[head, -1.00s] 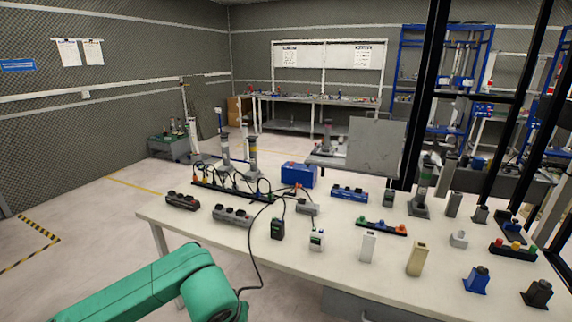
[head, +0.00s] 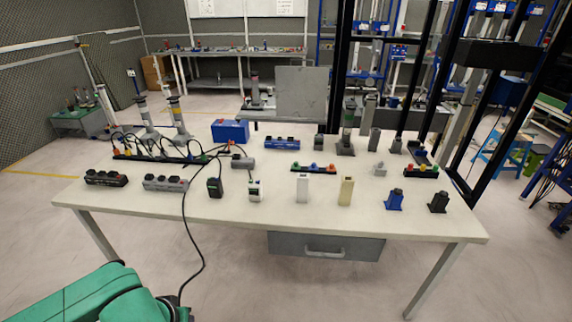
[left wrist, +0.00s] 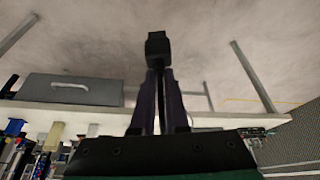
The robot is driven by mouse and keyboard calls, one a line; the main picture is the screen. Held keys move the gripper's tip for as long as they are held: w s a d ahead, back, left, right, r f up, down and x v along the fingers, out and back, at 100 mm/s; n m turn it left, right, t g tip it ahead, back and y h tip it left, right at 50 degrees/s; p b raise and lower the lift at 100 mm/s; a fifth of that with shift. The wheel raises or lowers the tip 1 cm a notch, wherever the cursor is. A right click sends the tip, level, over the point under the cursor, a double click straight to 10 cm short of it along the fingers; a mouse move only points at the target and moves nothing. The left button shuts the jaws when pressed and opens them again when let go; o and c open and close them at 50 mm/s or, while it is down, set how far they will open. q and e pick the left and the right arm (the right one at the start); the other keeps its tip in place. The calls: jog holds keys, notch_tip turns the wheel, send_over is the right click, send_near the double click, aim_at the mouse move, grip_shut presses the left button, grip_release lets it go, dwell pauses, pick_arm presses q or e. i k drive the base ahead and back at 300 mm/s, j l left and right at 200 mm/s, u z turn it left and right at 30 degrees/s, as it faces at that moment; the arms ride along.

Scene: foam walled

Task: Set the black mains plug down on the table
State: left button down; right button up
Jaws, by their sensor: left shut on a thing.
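The black mains plug (left wrist: 158,45) is at the tips of my left gripper (left wrist: 159,72) in the left wrist view. The gripper's two dark fingers are shut on it, out in front of the table's edge and not over the tabletop. In the head view the gripper and plug are out of frame. A black cable (head: 203,260) hangs from the table's front edge down to my green left arm at the bottom left. The table (head: 270,220) is a long pale top, which also shows in the left wrist view (left wrist: 100,117). My right gripper is in neither view.
Along the table's front stand a black socket strip (head: 106,178), a grey one (head: 165,183), a black device (head: 215,187), a white block (head: 302,188), a cream block (head: 346,190) and a blue one (head: 394,199). Bare tabletop lies along the front edge. A grey drawer (head: 350,249) hangs underneath.

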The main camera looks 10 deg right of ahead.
aim_at(206, 170)
jog(key=i+j+z, duration=0.15)
jog(key=j+z, duration=0.25)
jog(key=i+j+z, duration=0.1)
jog(key=z, duration=0.3)
jog(key=j+z, duration=0.8)
